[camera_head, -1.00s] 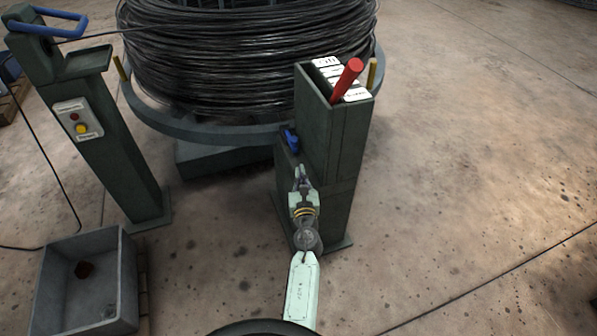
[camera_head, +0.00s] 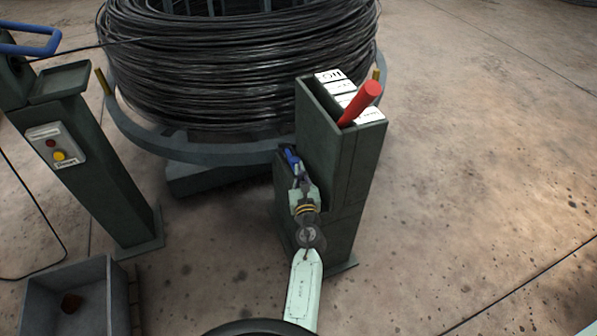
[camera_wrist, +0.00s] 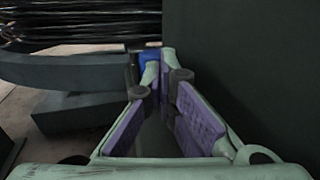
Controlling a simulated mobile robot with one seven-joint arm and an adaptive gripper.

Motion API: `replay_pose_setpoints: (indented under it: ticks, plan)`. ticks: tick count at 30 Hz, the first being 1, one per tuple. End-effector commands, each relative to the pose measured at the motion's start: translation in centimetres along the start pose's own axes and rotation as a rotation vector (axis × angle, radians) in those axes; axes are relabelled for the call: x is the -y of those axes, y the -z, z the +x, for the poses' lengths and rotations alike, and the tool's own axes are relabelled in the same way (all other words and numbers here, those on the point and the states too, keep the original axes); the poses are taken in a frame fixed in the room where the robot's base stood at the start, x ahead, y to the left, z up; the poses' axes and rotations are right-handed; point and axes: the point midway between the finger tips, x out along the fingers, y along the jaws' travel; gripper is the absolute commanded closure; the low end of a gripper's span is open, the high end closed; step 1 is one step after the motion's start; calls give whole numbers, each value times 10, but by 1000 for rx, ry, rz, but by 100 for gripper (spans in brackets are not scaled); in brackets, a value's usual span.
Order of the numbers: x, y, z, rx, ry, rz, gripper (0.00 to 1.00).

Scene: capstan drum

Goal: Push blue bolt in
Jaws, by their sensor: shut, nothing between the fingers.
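The blue bolt (camera_head: 291,158) sits on the left side of the dark green post (camera_head: 335,170), low beside its tall upper box. In the wrist view the blue bolt (camera_wrist: 151,56) shows just beyond my fingertips, partly hidden by them. My gripper (camera_head: 296,172) is shut and empty, its tips close to the bolt's near side. In the wrist view the gripper (camera_wrist: 160,72) has its purple pads converging to the tips. I cannot tell whether the tips touch the bolt.
A red handle (camera_head: 361,102) leans out of the post's top, beside white labels. The wire-wound drum (camera_head: 235,65) and its grey ring (camera_head: 180,145) stand behind. A control pedestal (camera_head: 95,165) and a grey bin (camera_head: 70,297) are at left. Floor at right is clear.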

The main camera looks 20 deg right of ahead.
Motion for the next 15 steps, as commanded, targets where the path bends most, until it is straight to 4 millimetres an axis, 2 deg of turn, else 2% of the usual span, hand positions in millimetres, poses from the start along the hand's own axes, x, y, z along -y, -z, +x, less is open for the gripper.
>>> replay_pose_setpoints:
  ticks: [5,12,15]
  plan:
    - [-2,-1,4,1,-1,0,100]
    - [-12,-1,42,2,-2,1,100]
    - [-13,0,49,1,-1,1,100]
